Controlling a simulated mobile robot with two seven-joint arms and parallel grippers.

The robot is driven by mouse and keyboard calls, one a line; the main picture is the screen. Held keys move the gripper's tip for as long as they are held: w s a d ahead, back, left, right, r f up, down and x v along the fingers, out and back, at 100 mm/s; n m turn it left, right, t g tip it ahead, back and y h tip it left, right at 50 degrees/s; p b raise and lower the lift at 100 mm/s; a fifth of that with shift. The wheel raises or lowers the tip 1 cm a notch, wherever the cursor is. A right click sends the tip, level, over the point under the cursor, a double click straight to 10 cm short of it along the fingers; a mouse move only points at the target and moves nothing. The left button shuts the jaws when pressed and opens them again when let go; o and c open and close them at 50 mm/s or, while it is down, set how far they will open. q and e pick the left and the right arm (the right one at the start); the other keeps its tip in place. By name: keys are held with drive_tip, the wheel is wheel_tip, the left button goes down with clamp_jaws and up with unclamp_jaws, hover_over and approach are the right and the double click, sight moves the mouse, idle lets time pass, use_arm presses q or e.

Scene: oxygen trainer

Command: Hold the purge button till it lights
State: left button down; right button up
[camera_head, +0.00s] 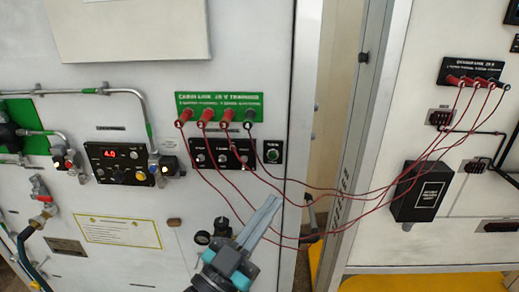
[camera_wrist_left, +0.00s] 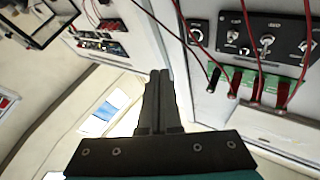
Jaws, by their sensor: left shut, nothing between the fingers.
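A small black box with a round green-tinted button (camera_head: 272,152) sits on the white panel, right of a black switch plate (camera_head: 222,153). I cannot read its label, so I cannot confirm that it is the purge button; no light clearly shows on it. In the left wrist view a small black box (camera_wrist_left: 196,30) sits beside the switch plate (camera_wrist_left: 262,40). My left gripper (camera_head: 273,203) is shut and empty, below the button box and apart from it in the head view. Its closed fingers (camera_wrist_left: 160,76) also show in the left wrist view. My right gripper is out of view.
Red leads (camera_head: 345,208) hang in loops from the green socket panel (camera_head: 218,107) to the right-hand cabinet's sockets (camera_head: 472,72), passing near my left gripper. A control box with a red display (camera_head: 118,163) is at left. A metal post (camera_head: 362,110) stands between the panels.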

use_arm(q)
drive_tip(key=shift+s+r+m+h, duration=0.15)
drive_tip(key=shift+s+r+h, duration=0.05)
drive_tip(key=shift+r, duration=0.45)
drive_tip(key=shift+s+r+m+h, duration=0.15)
drive_tip(key=shift+s+r+h, duration=0.05)
drive_tip(key=shift+r, duration=0.4)
drive_tip(key=b, duration=0.2)
approach(273, 155)
drive_tip(key=w+d+r, duration=0.2)
drive_tip(key=d+r, duration=0.1)
drive_tip(key=d, duration=0.2)
drive_tip(key=shift+w+a+r, duration=0.15)
drive_tip(key=shift+w, duration=0.25)
idle(0.8)
drive_tip(key=shift+w, duration=0.4)
drive_tip(key=shift+w, duration=0.4)
idle(1.4)
